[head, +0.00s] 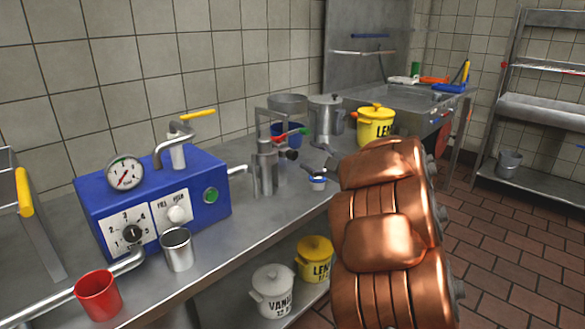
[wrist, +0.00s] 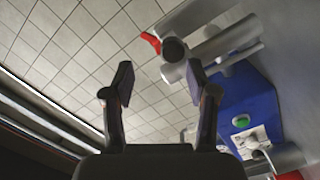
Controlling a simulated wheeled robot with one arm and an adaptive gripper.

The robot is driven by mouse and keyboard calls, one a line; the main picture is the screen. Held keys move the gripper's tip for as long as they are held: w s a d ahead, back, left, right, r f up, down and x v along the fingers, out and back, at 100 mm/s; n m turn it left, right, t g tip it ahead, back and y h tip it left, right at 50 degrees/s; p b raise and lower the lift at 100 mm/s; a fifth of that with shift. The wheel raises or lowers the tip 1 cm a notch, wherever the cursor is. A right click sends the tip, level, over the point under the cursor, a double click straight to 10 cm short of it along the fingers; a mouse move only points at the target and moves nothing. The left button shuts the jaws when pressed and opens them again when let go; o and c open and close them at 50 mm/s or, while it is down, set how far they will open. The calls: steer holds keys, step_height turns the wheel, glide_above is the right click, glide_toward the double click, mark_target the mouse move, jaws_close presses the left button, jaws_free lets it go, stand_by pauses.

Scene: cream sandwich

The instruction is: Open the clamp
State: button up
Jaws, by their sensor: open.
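The clamp (head: 265,165) appears to be the grey metal press-like device on the counter, right of the blue machine. It has an upright frame, a red handle (head: 289,136) and a dark round knob (head: 292,154). In the wrist view its metal body (wrist: 225,45), red handle (wrist: 150,42) and dark knob (wrist: 173,49) show at the upper right, beyond my right finger. My gripper (wrist: 160,85) is open, with nothing between its fingers. In the head view my gripper (head: 322,166) is small and partly hidden by my copper arm, to the right of the clamp. I cannot tell the clamp's state.
The blue machine (head: 150,198) with gauge and dials stands left on the steel counter (head: 215,250). A metal cup (head: 177,250) and red mug (head: 98,294) are in front of it.

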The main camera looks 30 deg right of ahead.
mark_target(295, 155)
steer(key=shift+n+y, duration=0.5)
steer(key=shift+y, duration=0.1)
steer(key=x, duration=0.2)
steer(key=b+x, duration=0.1)
steer(key=x, duration=0.2)
steer(key=a+f+x, duration=0.1)
steer(key=x, duration=0.1)
steer(key=shift+w+f+b, duration=0.1)
steer(key=shift+b, duration=0.2)
steer(key=shift+d, duration=0.1)
jaws_close()
